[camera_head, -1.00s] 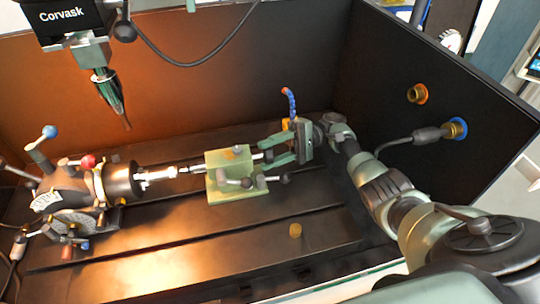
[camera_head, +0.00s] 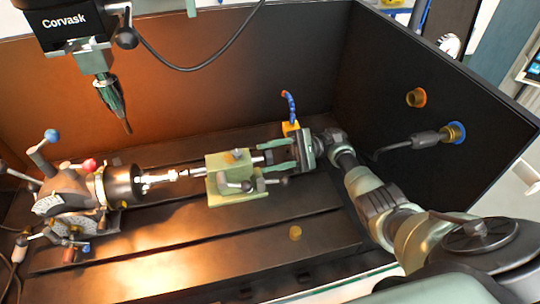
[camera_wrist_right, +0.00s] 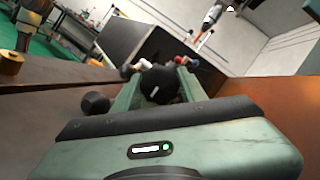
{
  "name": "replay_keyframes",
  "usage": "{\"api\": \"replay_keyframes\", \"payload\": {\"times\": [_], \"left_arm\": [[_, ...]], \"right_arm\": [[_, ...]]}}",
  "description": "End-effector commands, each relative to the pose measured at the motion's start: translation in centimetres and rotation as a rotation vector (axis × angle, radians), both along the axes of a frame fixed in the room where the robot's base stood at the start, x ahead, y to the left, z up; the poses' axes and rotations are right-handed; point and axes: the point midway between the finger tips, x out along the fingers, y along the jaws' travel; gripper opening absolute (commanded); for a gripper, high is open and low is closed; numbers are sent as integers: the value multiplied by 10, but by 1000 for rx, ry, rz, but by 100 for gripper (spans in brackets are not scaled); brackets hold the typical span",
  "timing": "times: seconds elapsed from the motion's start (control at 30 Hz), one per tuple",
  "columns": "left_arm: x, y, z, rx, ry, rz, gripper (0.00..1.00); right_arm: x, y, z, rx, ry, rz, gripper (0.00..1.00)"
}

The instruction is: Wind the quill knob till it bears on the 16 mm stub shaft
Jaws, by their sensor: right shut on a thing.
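My right gripper (camera_head: 268,156) comes in from the right with its fingers on either side of the quill knob at the right end of the green tailstock (camera_head: 222,187). In the right wrist view, the dark round knob (camera_wrist_right: 160,86) sits between the fingers of the shut gripper (camera_wrist_right: 157,80). The silver stub shaft (camera_head: 158,177) sticks out to the right from the dark chuck (camera_head: 122,184). The quill's tip is close to the shaft's free end; whether they touch is too small to tell. My left gripper is out of view.
A spindle head (camera_head: 70,28) marked Corvask hangs at upper left, its tool pointing down. A blue jointed hose (camera_head: 290,105) stands behind my right gripper. Dark walls close the back and right.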

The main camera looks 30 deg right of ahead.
Motion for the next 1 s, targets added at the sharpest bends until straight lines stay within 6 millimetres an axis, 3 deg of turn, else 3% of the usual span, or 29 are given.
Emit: {"api": "replay_keyframes", "payload": {"times": [0.2, 0.23, 0.3, 0.67, 0.77, 1.0], "left_arm": [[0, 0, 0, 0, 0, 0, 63], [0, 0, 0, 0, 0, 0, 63], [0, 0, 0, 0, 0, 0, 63], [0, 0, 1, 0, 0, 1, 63], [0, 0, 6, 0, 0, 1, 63], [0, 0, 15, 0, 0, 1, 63]], "right_arm": [[0, 0, -1, -2, 1, -2, 1], [0, 0, -1, -2, 1, -2, 50], [0, 0, -1, -2, 1, -2, 63], [0, 0, 3, -1, -1, 0, 63], [0, 0, 15, -2, -4, 0, 63], [0, 0, 69, -1, -11, -3, 63]]}}
